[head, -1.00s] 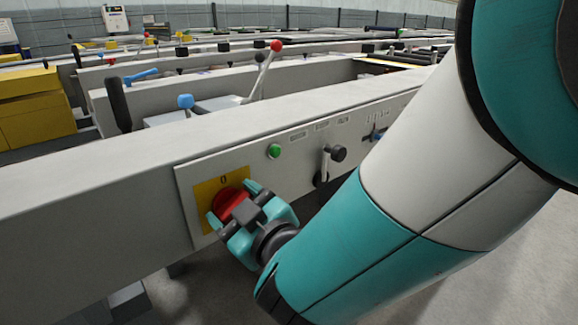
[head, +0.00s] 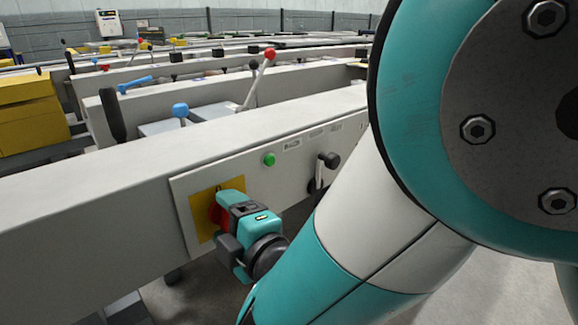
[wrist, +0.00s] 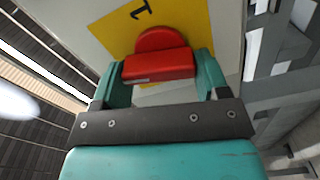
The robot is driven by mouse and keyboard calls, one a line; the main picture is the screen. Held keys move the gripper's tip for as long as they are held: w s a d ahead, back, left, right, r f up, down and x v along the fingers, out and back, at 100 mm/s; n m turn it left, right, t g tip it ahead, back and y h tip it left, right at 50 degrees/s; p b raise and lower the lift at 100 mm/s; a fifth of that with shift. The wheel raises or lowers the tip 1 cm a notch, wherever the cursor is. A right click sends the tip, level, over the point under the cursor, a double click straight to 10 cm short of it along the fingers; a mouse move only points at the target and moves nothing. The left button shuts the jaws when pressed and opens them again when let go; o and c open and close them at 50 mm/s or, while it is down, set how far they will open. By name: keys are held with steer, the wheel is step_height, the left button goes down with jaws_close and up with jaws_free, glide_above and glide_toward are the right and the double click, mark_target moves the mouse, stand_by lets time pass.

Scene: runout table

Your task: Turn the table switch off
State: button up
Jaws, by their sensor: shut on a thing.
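The table switch is a red rotary knob (head: 216,214) on a yellow plate (head: 203,206), set in the grey panel on the side of the table. My gripper (head: 222,212) is at the knob, its teal fingers closed on it and hiding most of it in the head view. In the wrist view the red knob (wrist: 158,62) sits between the two fingers (wrist: 160,75), one on each side. A black mark, seemingly a "1", shows on the yellow plate (wrist: 185,25) above the knob in that view.
A green button (head: 269,159) and a black-knobbed lever (head: 325,165) are on the same panel, right of the switch. On the tables behind are a red-topped lever (head: 268,58), blue handles (head: 180,110) and a yellow box (head: 30,110). My arm covers the right side.

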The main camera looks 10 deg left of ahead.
steer(key=shift+f+n, duration=0.1)
steer(key=shift+n, duration=1.2)
steer(key=shift+s, duration=0.1)
steer(key=o, duration=0.9)
steer(key=shift+o, duration=0.2)
steer(key=b+v, duration=1.7)
steer(key=b, duration=0.3)
steer(key=shift+d+b, duration=0.2)
steer(key=shift+b, duration=0.15)
